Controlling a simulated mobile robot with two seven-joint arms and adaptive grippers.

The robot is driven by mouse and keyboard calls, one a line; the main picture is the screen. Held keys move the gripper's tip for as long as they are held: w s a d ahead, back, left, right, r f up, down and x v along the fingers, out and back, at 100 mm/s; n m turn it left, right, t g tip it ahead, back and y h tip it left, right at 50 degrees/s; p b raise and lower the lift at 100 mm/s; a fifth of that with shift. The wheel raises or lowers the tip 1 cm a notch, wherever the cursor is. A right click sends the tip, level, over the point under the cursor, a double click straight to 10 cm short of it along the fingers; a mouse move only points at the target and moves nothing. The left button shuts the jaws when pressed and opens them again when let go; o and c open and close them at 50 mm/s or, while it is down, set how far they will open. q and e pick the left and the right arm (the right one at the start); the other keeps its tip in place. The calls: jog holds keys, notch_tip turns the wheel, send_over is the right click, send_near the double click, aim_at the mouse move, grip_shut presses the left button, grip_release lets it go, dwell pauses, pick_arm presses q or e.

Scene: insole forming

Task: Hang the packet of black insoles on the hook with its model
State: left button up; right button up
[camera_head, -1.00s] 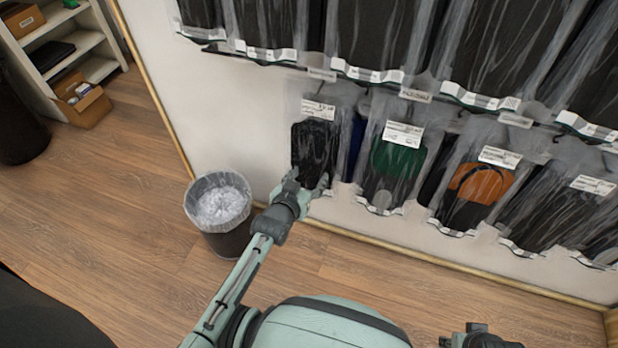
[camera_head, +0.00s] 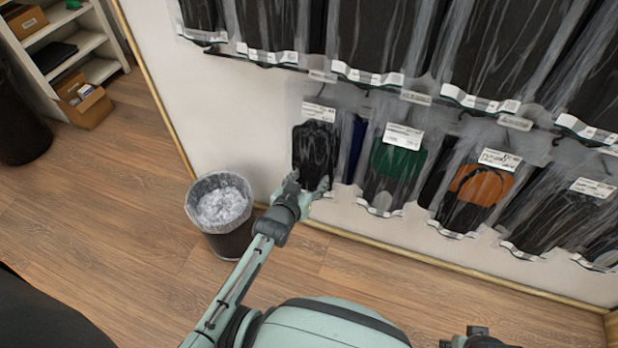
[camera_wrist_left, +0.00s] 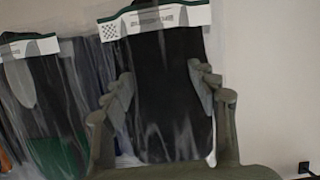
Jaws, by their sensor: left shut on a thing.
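The packet of black insoles (camera_head: 315,145) is a clear bag with a white label near its top. It is upright against the wall at the left end of the lower row, in front of a dark blue packet. My left gripper (camera_head: 309,187) is at its lower end, shut on it. In the left wrist view the packet (camera_wrist_left: 165,95) stands between the fingers of the gripper (camera_wrist_left: 163,85). The hook's tip at the packet's top is too unclear to tell whether the packet hangs on it. My right gripper (camera_head: 478,339) shows only partly at the bottom edge.
Green (camera_head: 396,160) and orange (camera_head: 481,184) insole packets hang to the right in the lower row. An upper row of black packets (camera_head: 373,35) hangs above. A lined waste bin (camera_head: 222,212) stands on the floor left of my gripper. Bare wall lies left of the packet.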

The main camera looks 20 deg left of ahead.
pick_arm(q)
jog(key=o, duration=1.3)
